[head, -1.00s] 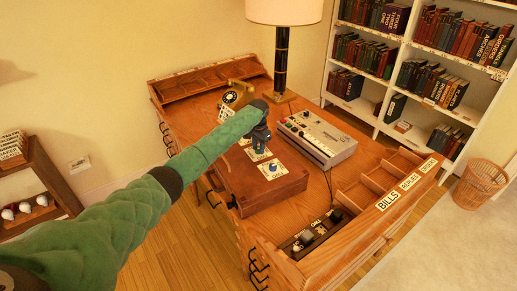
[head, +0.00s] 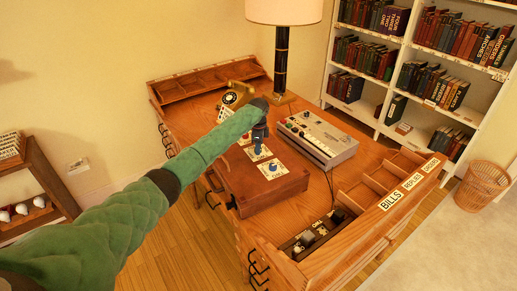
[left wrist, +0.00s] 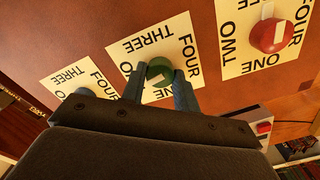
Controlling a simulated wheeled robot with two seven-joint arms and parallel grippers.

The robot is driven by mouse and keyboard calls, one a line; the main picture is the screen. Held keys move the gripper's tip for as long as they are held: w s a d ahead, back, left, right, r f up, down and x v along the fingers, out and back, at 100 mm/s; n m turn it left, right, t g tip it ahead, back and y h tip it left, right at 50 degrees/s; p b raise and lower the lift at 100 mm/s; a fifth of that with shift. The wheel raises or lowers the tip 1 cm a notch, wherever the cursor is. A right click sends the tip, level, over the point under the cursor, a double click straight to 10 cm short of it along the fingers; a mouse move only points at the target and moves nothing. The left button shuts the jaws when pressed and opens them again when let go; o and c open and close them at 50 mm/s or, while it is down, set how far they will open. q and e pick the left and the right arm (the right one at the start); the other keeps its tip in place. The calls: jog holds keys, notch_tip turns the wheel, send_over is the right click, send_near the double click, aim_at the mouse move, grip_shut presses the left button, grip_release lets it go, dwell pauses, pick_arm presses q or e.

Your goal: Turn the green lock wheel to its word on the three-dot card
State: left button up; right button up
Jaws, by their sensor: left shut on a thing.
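The green lock wheel (left wrist: 160,70) sits on a white word card (left wrist: 135,50) on a brown wooden box (head: 262,194). The words THREE, FOUR and ONE show on that card. My left gripper (head: 258,152) reaches down to the box top; in the left wrist view its fingers (left wrist: 159,92) stand on either side of the green wheel, shut on it. A pale mark shows on the wheel, but I cannot tell exactly which word it points at. I cannot make out a three-dot card. My right gripper is not in view.
A red wheel (left wrist: 270,35) and a blue wheel (head: 272,167) flank the green one. A sorting tray (head: 385,190) labelled BILLS lies at the desk's right.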

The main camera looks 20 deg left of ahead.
pick_arm(q)
jog(key=shift+m, duration=0.5)
jog(key=shift+r+m, duration=0.1)
jog(key=shift+m, duration=0.4)
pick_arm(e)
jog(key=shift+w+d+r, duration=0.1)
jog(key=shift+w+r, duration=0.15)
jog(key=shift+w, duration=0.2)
pick_arm(q)
jog(key=o, duration=0.9)
jog(key=shift+o, duration=0.4)
jog(key=shift+r+b, duration=0.1)
jog(key=shift+b, duration=0.3)
notch_tip(320, 180, up, 6)
jog(key=b, duration=0.2)
jog(key=shift+r+b, duration=0.1)
jog(key=shift+b, duration=0.2)
jog(key=shift+r, duration=0.65)
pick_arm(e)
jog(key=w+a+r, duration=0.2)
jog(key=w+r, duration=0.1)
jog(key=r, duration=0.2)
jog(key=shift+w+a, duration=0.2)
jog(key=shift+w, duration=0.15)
pick_arm(q)
jog(key=shift+f, duration=0.1)
